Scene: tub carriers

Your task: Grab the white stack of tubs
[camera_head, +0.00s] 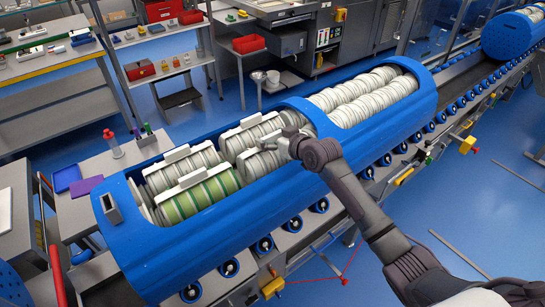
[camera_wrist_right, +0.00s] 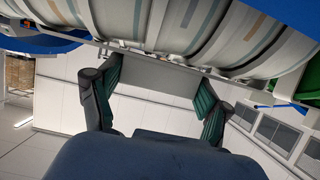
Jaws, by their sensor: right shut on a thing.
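The white stack of tubs (camera_head: 258,165) lies in the middle of the blue carrier, its white tubs side by side under a white bar. My right gripper (camera_head: 287,142) reaches over it from the right and is shut on the bar. In the right wrist view, the gripper (camera_wrist_right: 160,95) has a pale bar (camera_wrist_right: 165,78) between its fingers, close against the white tubs (camera_wrist_right: 190,28) with tan and grey stripes. The exact finger contact is small in the head view. My left gripper is not in view.
A green-and-white stack (camera_head: 200,198) lies to the left in the same blue carrier (camera_head: 240,222), with other white stacks behind and to the right. The carrier sits on a roller conveyor (camera_head: 320,205). Another blue carrier (camera_head: 510,35) stands at the top right.

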